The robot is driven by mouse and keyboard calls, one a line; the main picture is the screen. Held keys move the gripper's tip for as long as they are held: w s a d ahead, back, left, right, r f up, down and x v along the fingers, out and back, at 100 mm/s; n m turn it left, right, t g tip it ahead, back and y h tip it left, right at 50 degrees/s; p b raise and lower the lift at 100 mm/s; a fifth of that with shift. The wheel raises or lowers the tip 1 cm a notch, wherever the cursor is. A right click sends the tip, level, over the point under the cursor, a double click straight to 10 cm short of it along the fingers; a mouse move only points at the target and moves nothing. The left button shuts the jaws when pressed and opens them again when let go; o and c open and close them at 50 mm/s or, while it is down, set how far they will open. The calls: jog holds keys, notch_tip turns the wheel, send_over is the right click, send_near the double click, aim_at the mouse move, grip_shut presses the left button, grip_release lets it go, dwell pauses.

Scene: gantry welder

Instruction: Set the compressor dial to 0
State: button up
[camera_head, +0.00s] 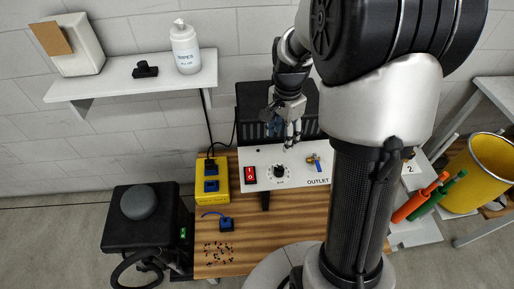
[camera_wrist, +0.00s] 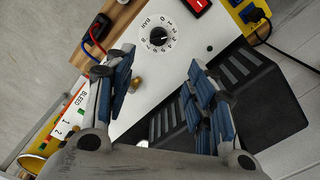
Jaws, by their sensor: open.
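The compressor dial (camera_head: 279,171) is a small black knob on the front of a white panel (camera_head: 297,180), between a red switch and a blue-handled valve. In the wrist view the dial (camera_wrist: 158,37) shows a ring of numbers marked BAR around the knob. Its pointer is too small to read surely. My gripper (camera_head: 292,138) hangs above and behind the dial in the head view, apart from it. In the wrist view my gripper (camera_wrist: 163,68) has its two blue-padded fingers spread wide and empty, with the dial beyond the fingertips.
The red switch (camera_head: 250,175) and the blue-handled valve (camera_head: 316,164) flank the dial. A yellow socket box (camera_head: 212,181) stands left of the panel on the wooden bench (camera_head: 255,230). A wall shelf (camera_head: 135,84) holds a white bottle (camera_head: 186,47). A yellow bin (camera_head: 481,172) stands right.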

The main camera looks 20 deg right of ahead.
aim_at(280, 168)
notch_tip(280, 168, down, 17)
jog(key=b, duration=0.5)
jog(key=shift+s+d, duration=0.1)
jog(key=shift+d, duration=0.05)
jog(key=shift+c, duration=0.2)
jog(key=c, duration=1)
jog(key=shift+n, duration=0.3)
jog(key=n+p, duration=0.1)
jog(key=n, duration=0.4)
jog(key=shift+r+n+p, duration=0.1)
jog(key=shift+n+p, duration=0.2)
jog(key=n+p, duration=0.1)
jog(key=n, duration=0.4)
jog(key=shift+n, duration=0.3)
